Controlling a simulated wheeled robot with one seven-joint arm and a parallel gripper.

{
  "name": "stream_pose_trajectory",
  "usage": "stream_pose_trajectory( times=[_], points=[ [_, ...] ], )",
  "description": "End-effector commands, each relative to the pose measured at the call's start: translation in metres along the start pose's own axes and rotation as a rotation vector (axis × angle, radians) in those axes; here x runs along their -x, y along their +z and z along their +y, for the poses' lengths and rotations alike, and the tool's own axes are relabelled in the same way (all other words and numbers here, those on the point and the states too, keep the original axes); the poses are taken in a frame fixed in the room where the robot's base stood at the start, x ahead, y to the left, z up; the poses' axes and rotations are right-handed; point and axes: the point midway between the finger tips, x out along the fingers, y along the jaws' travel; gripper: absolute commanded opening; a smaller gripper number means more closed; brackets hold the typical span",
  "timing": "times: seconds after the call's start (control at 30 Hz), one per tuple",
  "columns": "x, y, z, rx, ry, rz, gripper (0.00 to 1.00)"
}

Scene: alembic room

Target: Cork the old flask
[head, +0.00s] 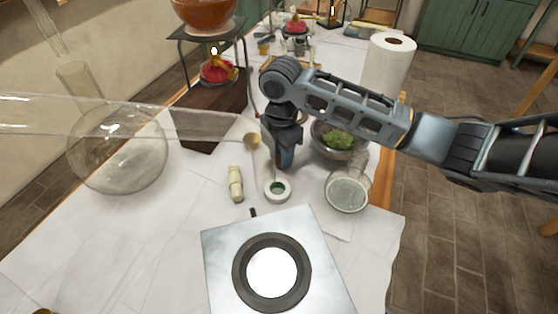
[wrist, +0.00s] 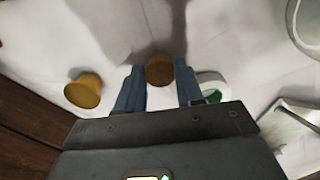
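My gripper (head: 284,165) points down over the white-covered table. In the wrist view its blue fingers (wrist: 159,82) sit at both sides of a brown cork (wrist: 159,70) and seem to touch it. This cork is hidden in the head view; whether it is lifted off the table I cannot tell. A second, yellower cork (head: 252,140) stands to the left, also in the wrist view (wrist: 83,92). A clear glass flask (head: 347,193) is right of my gripper. A large round glass vessel (head: 117,150) with a long neck is at the left. Which one is the old flask is not clear.
A white and green tape roll (head: 277,198) lies just in front of my gripper. A pale small bottle (head: 235,183) and a metal hotplate (head: 222,250) are nearer. A bowl of greens (head: 335,140) and a paper roll (head: 388,65) are at the right. A wooden box (head: 195,133) is behind left.

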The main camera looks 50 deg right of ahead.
Motion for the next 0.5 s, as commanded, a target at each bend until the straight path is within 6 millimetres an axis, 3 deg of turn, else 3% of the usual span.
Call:
stream_pose_trajectory(
  times=[0.27,0.5],
  points=[
    [0.0,-0.0001,0.0,0.0,0.0,0.0,0.09],
    [0.0004,-0.0001,0.0,0.0,0.0,0.0,0.08]
  ],
)
